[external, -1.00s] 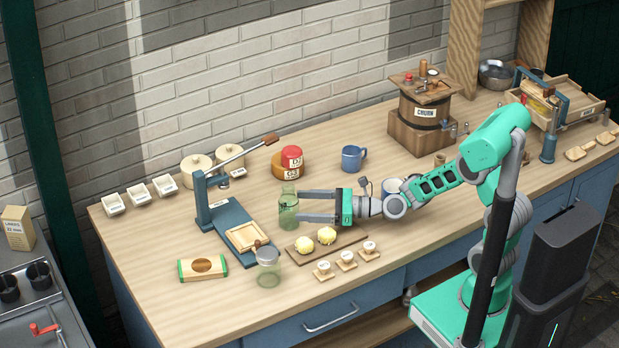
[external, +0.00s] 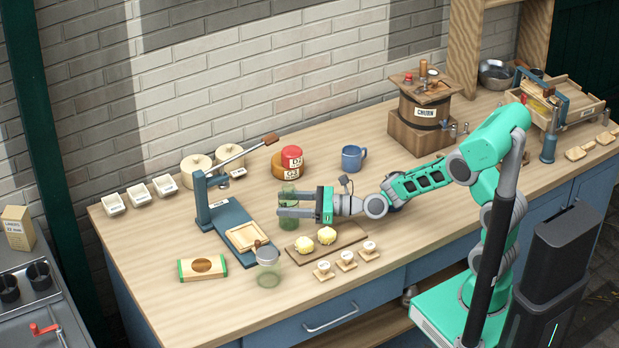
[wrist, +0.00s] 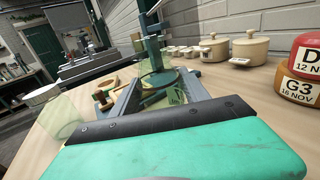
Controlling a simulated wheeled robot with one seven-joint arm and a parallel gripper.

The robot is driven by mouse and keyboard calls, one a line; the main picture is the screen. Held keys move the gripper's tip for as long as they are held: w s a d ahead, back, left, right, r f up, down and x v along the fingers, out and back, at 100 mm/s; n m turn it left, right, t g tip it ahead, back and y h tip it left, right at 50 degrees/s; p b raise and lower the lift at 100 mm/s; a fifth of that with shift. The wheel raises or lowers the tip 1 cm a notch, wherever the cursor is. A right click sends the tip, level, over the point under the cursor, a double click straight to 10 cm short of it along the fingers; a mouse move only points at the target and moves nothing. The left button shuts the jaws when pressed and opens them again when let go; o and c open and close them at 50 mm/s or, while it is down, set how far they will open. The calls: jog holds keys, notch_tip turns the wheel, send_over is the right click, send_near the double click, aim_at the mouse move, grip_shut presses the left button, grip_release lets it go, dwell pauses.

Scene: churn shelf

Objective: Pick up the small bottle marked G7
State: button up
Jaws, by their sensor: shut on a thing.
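The blue lever press (external: 237,219) is close on the left. A glass jar (external: 267,268) and a board (external: 304,250) with butter pieces are in front. Red and orange tins (external: 291,157) and a blue mug (external: 353,158) stand behind.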

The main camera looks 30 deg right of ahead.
jog(key=c, duration=0.8)
jog(key=shift+o, duration=0.2)
